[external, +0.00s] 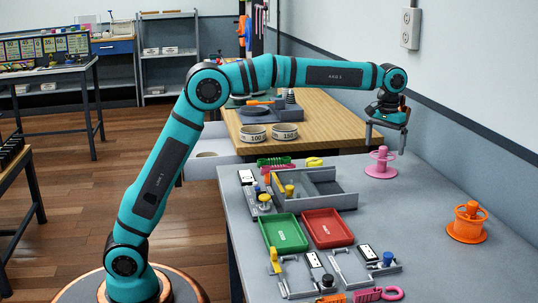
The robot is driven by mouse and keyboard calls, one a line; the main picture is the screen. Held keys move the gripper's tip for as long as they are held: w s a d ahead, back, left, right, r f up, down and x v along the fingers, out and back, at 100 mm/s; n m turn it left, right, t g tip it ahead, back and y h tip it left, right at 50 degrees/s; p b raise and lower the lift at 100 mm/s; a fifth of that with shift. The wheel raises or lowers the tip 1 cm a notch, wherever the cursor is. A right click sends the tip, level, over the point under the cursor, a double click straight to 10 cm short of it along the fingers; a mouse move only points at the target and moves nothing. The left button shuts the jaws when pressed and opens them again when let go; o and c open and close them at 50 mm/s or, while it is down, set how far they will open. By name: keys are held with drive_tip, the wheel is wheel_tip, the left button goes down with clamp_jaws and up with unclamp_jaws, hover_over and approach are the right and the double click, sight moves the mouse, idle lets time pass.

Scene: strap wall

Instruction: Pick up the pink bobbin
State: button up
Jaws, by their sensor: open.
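The pink bobbin (381,164) stands upright on the grey table (455,265), near its far edge. It has a wide round base and a narrower post. My gripper (387,143) is open and points down, just above and around the level of the bobbin's top. One finger shows to the left of the bobbin and one to its right in the picture. I cannot tell whether the fingers are lined up with the bobbin in depth. Nothing shows between the fingers above the bobbin.
An orange bobbin (467,223) stands at the right of the table. A grey divided tray (335,195), a green tray (284,233) and a red tray (328,228) lie to the left. Latches and small fittings fill the front. The table between the trays and orange bobbin is clear.

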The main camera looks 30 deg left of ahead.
sight(382, 162)
drive_tip(key=shift+s+a+f, duration=0.1)
drive_tip(key=shift+s+f, duration=0.05)
drive_tip(key=shift+f, duration=1.65)
drive_tip(key=shift+s+f, duration=0.1)
drive_tip(key=shift+f, duration=1.65)
drive_tip(key=shift+c, duration=0.4)
drive_tip(key=c, duration=0.6)
drive_tip(key=shift+o, duration=0.2)
drive_tip(key=shift+r, duration=0.15)
